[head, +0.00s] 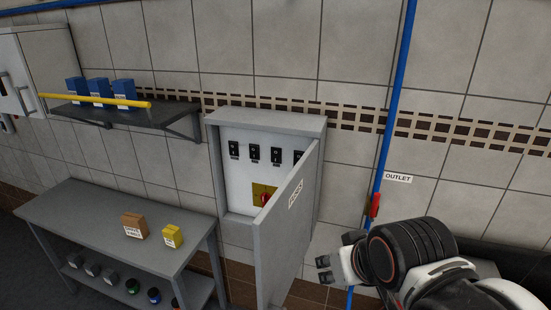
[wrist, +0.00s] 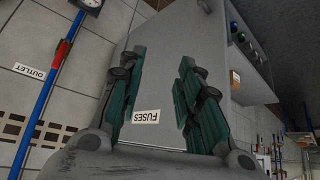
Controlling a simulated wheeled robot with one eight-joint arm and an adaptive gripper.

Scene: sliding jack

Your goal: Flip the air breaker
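The grey fuse box (head: 217,170) hangs on the tiled wall in the head view. Its door (head: 287,225), labelled FUSES, stands open toward me. Inside is a row of black breaker switches (head: 254,152) with small labels I cannot read, so I cannot tell which is the air breaker. The rightmost is partly hidden by the door. Below them a red knob (head: 265,199) sits on a yellow plate. My gripper (head: 336,256) is to the right of the door, apart from the switches. In the wrist view my gripper (wrist: 162,62) is open and empty, with the FUSES door (wrist: 158,95) beyond its fingers.
A blue pipe (head: 397,95) with a red valve handle (head: 375,205) runs up the wall beside my arm, near an OUTLET label. At left are a grey table (head: 85,215) with small boxes and a shelf (head: 135,117) with blue boxes and a yellow bar.

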